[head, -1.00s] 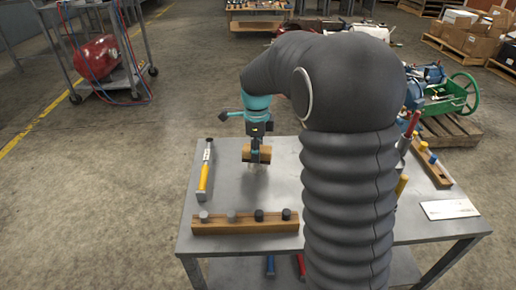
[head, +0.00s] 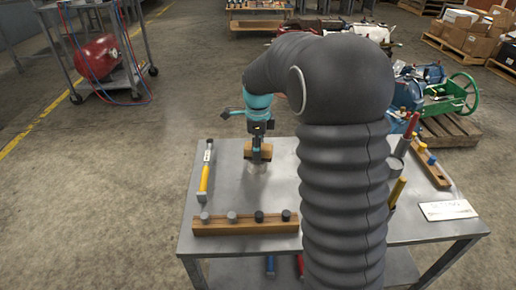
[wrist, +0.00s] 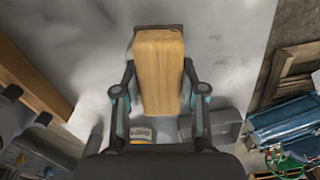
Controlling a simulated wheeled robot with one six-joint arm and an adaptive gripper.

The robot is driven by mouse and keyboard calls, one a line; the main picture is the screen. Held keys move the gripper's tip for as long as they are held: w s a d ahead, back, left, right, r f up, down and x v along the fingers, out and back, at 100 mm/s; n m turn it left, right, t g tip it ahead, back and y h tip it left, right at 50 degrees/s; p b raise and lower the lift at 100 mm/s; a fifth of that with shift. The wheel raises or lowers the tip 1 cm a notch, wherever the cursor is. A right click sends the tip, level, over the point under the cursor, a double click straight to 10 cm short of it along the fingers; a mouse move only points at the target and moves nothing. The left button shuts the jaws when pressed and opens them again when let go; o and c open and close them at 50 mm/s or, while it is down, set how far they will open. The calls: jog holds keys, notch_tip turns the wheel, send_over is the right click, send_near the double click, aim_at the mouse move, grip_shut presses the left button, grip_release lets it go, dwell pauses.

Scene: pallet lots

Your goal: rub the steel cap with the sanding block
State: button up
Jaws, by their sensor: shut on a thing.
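My gripper (head: 258,150) is shut on the wooden sanding block (wrist: 158,70), which has a dark layer along its far edge in the wrist view. In the head view the block (head: 250,152) is over the bare rear part of the steel table; I cannot tell whether it touches the top. A pale patch shows just below it. Several round caps stand along a wooden rack (head: 245,228) at the table's front. A lighter grey cap (head: 232,216) is among darker ones; I cannot tell for sure which is steel. The block is apart from all of them.
A yellow-handled tool (head: 204,178) lies left of the block. My dark arm hides the table's middle right. A second wooden rack (head: 432,167) and a white sign (head: 447,210) are at the right. Bare tabletop (head: 225,190) separates the block from the front rack.

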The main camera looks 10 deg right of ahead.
jog(key=shift+r, duration=0.15)
jog(key=shift+r+p, duration=2.25)
jog(key=shift+r, duration=0.65)
